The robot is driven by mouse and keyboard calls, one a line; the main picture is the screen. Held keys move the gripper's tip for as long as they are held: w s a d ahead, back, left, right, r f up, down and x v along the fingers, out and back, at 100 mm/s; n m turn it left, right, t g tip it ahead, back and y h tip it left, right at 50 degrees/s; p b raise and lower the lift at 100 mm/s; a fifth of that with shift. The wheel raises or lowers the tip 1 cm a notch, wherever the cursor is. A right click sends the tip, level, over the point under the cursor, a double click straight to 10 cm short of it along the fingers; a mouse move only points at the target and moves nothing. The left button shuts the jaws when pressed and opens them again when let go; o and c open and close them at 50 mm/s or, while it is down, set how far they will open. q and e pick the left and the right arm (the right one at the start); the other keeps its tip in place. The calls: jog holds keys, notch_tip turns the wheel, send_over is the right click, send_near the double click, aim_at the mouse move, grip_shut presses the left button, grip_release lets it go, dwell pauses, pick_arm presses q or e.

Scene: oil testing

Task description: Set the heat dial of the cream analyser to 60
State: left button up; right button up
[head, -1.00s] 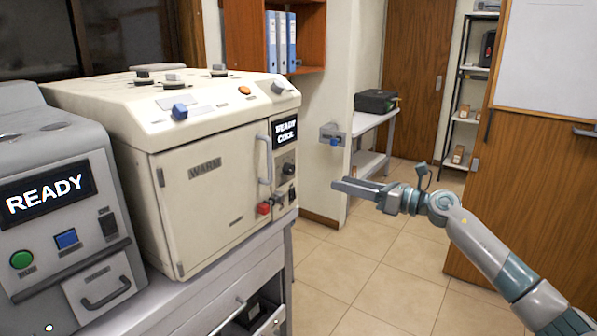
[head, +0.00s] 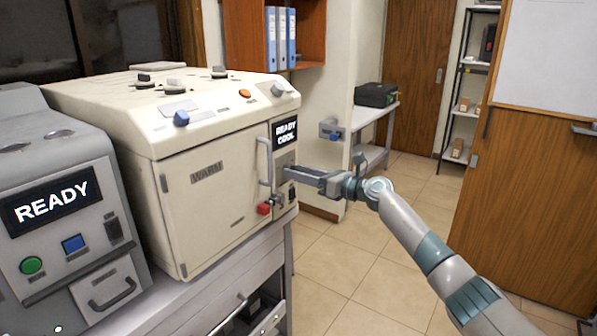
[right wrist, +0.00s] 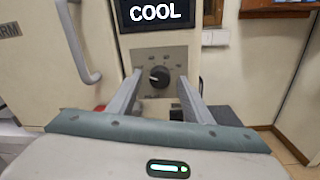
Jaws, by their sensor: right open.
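My right gripper (head: 287,171) is at the front of the panel. In the right wrist view its open fingers (right wrist: 160,88) stand left and right of the knob, with a gap on each side. In the head view the gripper hides the knob. My left gripper is not in view.
A door handle (head: 264,160) stands out just left of the gripper. A red button (head: 264,208) sits below it. A grey machine (head: 60,215) reading READY stands at the left. Open floor lies to the right, with a side table (head: 378,112) behind.

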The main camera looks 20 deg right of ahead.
jog(key=shift+w+a, duration=0.1)
jog(key=shift+w, duration=0.05)
jog(key=c, duration=1.1)
